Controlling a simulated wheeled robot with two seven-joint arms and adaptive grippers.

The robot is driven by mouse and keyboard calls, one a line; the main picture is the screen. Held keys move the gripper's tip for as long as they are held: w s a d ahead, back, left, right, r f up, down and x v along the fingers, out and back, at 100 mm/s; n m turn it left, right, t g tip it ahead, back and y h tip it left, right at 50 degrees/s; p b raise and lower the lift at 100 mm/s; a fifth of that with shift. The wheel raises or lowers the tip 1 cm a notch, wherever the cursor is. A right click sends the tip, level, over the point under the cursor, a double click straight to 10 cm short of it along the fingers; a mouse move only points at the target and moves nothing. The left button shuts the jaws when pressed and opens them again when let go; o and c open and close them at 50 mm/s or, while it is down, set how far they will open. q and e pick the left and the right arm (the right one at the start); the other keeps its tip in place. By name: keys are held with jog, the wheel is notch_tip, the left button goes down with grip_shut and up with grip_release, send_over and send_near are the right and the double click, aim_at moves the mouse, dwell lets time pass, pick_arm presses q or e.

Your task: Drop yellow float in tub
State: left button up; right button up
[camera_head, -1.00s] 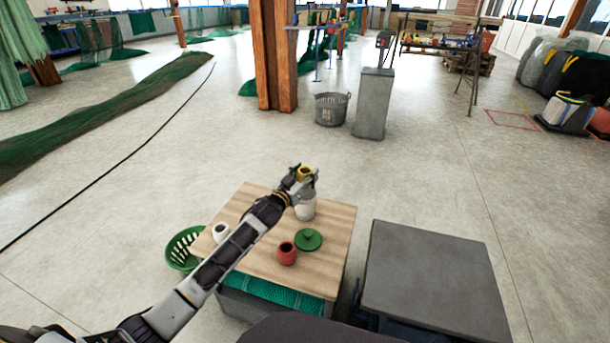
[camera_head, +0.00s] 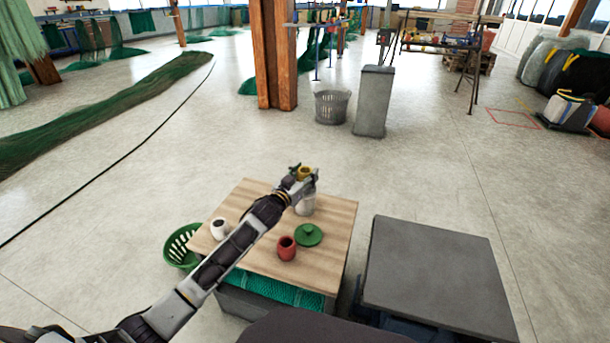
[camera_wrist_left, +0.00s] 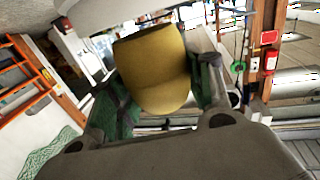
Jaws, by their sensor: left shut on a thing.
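The yellow float (camera_head: 305,172) is held in my left gripper (camera_head: 303,179), above the wooden table's far side. In the left wrist view, the yellow float (camera_wrist_left: 155,70) fills the space between the two fingers of my left gripper (camera_wrist_left: 163,88), which is shut on it. A white tub (camera_head: 306,205) stands on the table just below the gripper in the head view, partly hidden by it. I cannot tell the exact height of the float over the tub. My right gripper is not in view.

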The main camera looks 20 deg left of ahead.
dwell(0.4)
pick_arm(q)
jog(key=o, duration=1.1)
jog(key=shift+s, duration=0.2)
jog(key=v, duration=1.1)
jog(key=shift+s, duration=0.3)
jog(key=shift+a, duration=0.15)
dwell(0.7)
